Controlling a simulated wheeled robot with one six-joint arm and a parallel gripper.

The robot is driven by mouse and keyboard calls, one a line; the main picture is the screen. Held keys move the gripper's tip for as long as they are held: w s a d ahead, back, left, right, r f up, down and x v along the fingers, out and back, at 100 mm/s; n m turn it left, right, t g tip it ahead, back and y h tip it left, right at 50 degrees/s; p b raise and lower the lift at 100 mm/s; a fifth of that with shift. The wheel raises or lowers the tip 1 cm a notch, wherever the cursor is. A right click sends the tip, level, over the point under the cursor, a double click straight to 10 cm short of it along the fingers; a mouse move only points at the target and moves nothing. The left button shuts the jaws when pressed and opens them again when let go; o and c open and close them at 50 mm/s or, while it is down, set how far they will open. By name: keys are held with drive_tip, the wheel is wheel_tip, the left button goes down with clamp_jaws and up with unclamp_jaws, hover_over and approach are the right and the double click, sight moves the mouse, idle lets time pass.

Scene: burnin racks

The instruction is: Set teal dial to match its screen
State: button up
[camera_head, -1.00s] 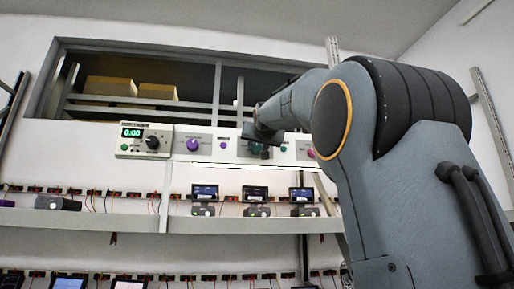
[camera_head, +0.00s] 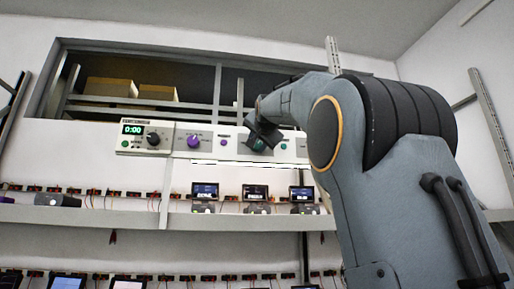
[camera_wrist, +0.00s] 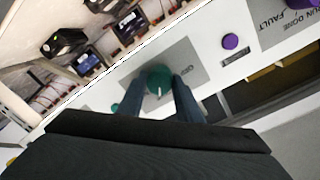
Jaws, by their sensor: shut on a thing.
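The teal dial (camera_wrist: 159,80) sits on a grey label plate on the white panel, with a pale pointer mark on its face. My gripper (camera_wrist: 158,95) is shut on the dial, one finger on each side of it in the wrist view. In the head view the teal dial (camera_head: 258,145) shows just below my gripper (camera_head: 262,136), partly covered by it. Small screens stand on the shelf below the panel; the middle one (camera_head: 255,192) is roughly under the dial, its text too small to read.
A purple dial (camera_head: 193,141) is to the left on the same panel, with a small purple button (camera_wrist: 230,41) nearby. A timer box (camera_head: 144,136) reading 0:00 with a black knob is further left. Wired devices line the shelf (camera_head: 230,222) below.

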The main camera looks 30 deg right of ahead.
drive_tip(key=m, duration=0.3)
drive_tip(key=shift+m, duration=0.3)
drive_tip(key=shift+m+b, duration=0.3)
drive_tip(key=shift+m, duration=1.4)
drive_tip(key=o, duration=1)
drive_tip(key=shift+o, duration=0.2)
drive_tip(key=shift+s, duration=0.1)
drive_tip(key=b+v, duration=0.3)
drive_tip(key=v, duration=0.4)
drive_tip(key=shift+s, duration=0.35)
drive_tip(key=shift+r, duration=0.1)
